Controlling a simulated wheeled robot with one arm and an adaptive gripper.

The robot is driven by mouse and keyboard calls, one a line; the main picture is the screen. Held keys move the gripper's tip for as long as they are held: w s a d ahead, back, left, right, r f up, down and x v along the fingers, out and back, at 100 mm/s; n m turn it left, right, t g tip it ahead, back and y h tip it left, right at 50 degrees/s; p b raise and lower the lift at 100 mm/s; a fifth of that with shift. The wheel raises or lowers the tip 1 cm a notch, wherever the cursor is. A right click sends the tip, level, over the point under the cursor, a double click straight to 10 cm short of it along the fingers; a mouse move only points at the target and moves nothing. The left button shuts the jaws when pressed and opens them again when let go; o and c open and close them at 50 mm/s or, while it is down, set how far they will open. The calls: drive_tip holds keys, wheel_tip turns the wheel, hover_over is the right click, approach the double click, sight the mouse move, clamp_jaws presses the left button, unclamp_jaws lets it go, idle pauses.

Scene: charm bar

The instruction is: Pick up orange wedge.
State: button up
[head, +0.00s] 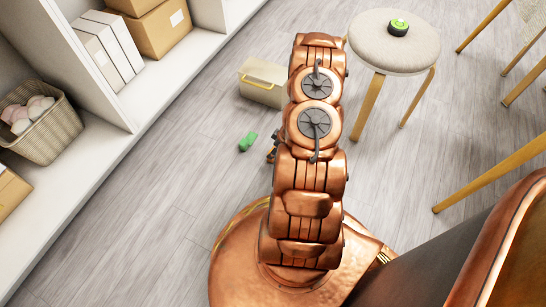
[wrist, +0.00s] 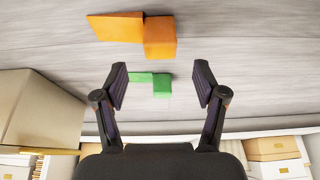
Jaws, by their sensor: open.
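The orange wedge (wrist: 130,30) lies on the floor at the top of the wrist view, showing a tapered part on the left and a blockier end on the right. It is beyond my fingertips and apart from them. In the head view I cannot see it; my arm covers part of the floor. My gripper (wrist: 160,74) is open, with nothing held between its two dark fingers. In the head view it is mostly hidden behind my arm.
A green block (wrist: 160,86) lies on the floor, seen between my fingers; it also shows in the head view (head: 248,141). A beige bin (head: 262,82) stands nearby. White shelves (head: 107,165) run along the left. A round stool (head: 393,47) stands at the right.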

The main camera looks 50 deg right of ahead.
drive_tip(key=shift+b+x, duration=1.5)
drive_tip(key=shift+x, duration=1.3)
drive_tip(key=shift+s, duration=0.15)
drive_tip(key=c, duration=1.3)
